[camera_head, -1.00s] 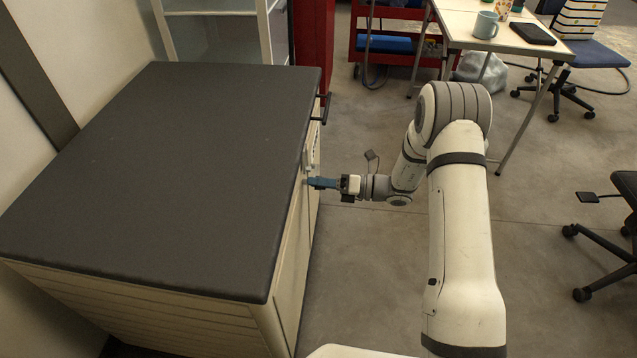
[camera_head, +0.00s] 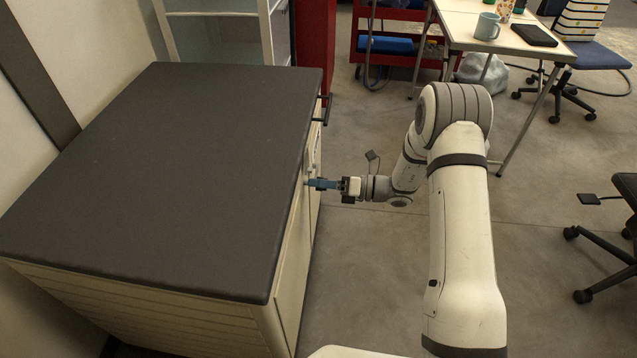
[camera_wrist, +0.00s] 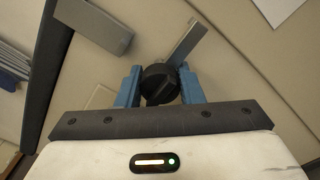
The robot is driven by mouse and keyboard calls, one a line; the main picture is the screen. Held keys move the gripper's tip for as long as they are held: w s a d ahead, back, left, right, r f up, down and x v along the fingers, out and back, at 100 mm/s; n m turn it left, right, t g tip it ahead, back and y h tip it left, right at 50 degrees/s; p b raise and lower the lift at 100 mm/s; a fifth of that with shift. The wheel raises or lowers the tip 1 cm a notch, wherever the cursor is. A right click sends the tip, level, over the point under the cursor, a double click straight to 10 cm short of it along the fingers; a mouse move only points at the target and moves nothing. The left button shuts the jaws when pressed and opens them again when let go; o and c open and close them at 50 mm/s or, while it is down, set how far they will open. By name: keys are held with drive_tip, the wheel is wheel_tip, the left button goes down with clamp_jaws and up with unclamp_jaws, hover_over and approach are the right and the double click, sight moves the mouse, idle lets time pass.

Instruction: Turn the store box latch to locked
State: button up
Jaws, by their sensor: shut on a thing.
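The store box appears to be the cream cabinet with a dark top (camera_head: 165,170) in the head view. Its latch shows in the wrist view as a round black knob (camera_wrist: 160,84) with a flat grey bar (camera_wrist: 188,42) pointing up and to the right, tilted. My gripper (camera_wrist: 160,78) has its blue fingers on both sides of the knob and is shut on it. In the head view my gripper (camera_head: 312,183) reaches the cabinet's front face from the right. The knob is hidden there by the top's edge and the fingers.
A grey block (camera_wrist: 94,25) sits on the panel at upper left in the wrist view. A black handle (camera_head: 324,108) sticks out of the cabinet front farther back. A table (camera_head: 465,25) and chairs stand behind my arm at right. The floor beside the cabinet is clear.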

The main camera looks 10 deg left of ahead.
drive_tip(key=n, duration=0.3)
drive_tip(key=shift+d+f+n, duration=0.1)
drive_tip(key=shift+d+n, duration=0.1)
drive_tip(key=shift+n, duration=0.2)
drive_tip(key=n+b, duration=0.1)
drive_tip(key=n, duration=0.3)
drive_tip(key=shift+n, duration=0.3)
drive_tip(key=n+b, duration=0.2)
drive_tip(key=n, duration=0.2)
drive_tip(key=shift+s+f+n, duration=0.1)
drive_tip(key=shift+n, duration=0.2)
drive_tip(key=shift+n+b, duration=1.3)
drive_tip(key=shift+n, duration=0.8)
drive_tip(key=o, duration=1)
drive_tip(key=shift+c, duration=0.2)
drive_tip(key=shift+r, duration=0.2)
drive_tip(key=d+p, duration=0.2)
drive_tip(key=d, duration=0.5)
drive_tip(key=shift+w+d, duration=0.2)
drive_tip(key=shift+d, duration=0.2)
